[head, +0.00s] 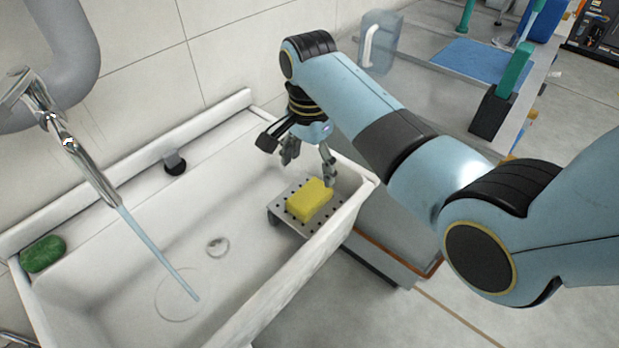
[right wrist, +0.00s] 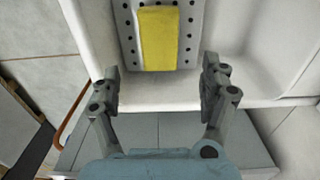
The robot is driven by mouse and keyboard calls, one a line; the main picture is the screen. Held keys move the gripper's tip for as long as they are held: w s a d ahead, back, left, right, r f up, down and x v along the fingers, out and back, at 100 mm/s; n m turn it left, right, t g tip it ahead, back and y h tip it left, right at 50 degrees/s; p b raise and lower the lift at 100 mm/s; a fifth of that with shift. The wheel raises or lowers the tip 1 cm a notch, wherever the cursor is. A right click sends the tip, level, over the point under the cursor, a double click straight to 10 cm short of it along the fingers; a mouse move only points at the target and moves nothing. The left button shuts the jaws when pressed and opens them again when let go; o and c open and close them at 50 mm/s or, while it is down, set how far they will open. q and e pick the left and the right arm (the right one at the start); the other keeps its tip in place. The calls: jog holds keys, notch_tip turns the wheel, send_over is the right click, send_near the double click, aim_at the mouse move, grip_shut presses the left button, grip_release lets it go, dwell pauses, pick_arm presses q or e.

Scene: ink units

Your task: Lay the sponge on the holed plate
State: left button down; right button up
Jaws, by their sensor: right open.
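The yellow sponge (head: 309,199) lies flat on the holed plate (head: 283,208), a grey perforated plate at the right end of the sink. In the right wrist view the sponge (right wrist: 158,38) rests on the holed plate (right wrist: 129,22), with rows of holes showing on both sides of it. My right gripper (head: 308,172) is above the plate, close to the sponge and apart from it. In the right wrist view its open, empty fingers (right wrist: 160,82) are spread wider than the sponge. My left gripper is not in view.
Water runs from the tap (head: 72,145) into the white sink (head: 135,250). A green scrubber or soap (head: 42,254) sits at the sink's left corner. A clear jug (head: 380,43) stands behind my right arm. The sink's middle is free apart from the water stream.

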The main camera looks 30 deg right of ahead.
notch_tip(320, 180, up, 3)
jog(key=shift+f, duration=0.1)
dwell(0.5)
jog(key=s+d+n+t, duration=0.1)
jog(key=s+d+n, duration=0.2)
jog(key=s+n, duration=0.55)
jog(key=s+d+r+n+t, duration=0.1)
jog(key=s+r+n, duration=0.25)
jog(key=s, duration=0.45)
jog(key=s+r+n+t, duration=0.1)
jog(key=s+r+n, duration=0.25)
jog(key=s, duration=0.45)
notch_tip(320, 180, down, 29)
jog(key=s+d+b, duration=0.2)
jog(key=b, duration=0.1)
jog(key=s+d+f+g+b, duration=0.1)
jog(key=s+f+g+b, duration=0.1)
jog(key=s+f, duration=1.6)
jog(key=shift+d+f+m+h+b, duration=0.25)
jog(key=shift+f+m+h+b, duration=0.2)
jog(key=shift+f+b, duration=0.3)
